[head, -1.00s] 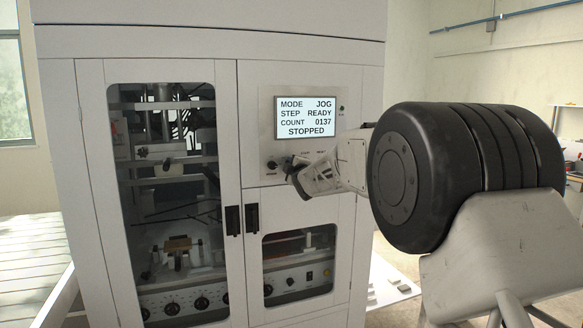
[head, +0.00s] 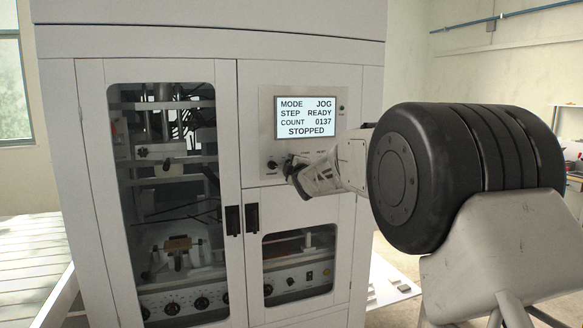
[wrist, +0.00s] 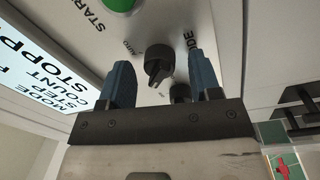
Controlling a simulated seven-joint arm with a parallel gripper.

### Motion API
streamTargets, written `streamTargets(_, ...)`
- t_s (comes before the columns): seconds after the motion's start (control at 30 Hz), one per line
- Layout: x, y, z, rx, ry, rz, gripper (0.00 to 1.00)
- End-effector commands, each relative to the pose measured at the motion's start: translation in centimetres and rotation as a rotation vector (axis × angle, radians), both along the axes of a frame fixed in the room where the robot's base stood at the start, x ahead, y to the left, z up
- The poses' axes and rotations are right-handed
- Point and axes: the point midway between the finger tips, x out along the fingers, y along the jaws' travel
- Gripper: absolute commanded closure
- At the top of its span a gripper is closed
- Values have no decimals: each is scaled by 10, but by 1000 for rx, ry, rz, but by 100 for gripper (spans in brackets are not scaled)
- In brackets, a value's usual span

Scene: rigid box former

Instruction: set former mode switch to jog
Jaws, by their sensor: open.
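The former's mode switch is a black rotary knob (wrist: 158,64), seen between my fingers in the wrist view on the grey control panel. Part of the word MODE shows beside it, and its small position labels are hard to read. The display (head: 307,117) reads MODE JOG, STEP READY, COUNT 0137, STOPPED. My gripper (wrist: 163,82) is open, with one blue finger on each side of the knob and a visible gap to both. In the head view my gripper (head: 288,167) is at the lower part of the panel and hides much of it.
A green start button (wrist: 119,4) is near the knob. A second, smaller black knob (wrist: 180,93) is close to the right finger. Black door handles (head: 233,219) stick out below left of my gripper. The glazed door (head: 165,200) is closed.

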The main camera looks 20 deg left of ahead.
Motion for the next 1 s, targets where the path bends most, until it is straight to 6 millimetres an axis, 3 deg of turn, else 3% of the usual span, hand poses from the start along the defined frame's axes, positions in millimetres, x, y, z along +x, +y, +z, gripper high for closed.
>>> streamTargets(0.37,-9,-9,0,0,0,0,42)
streamTargets(1.0,-49,-49,-4,-1,1,-1,42)
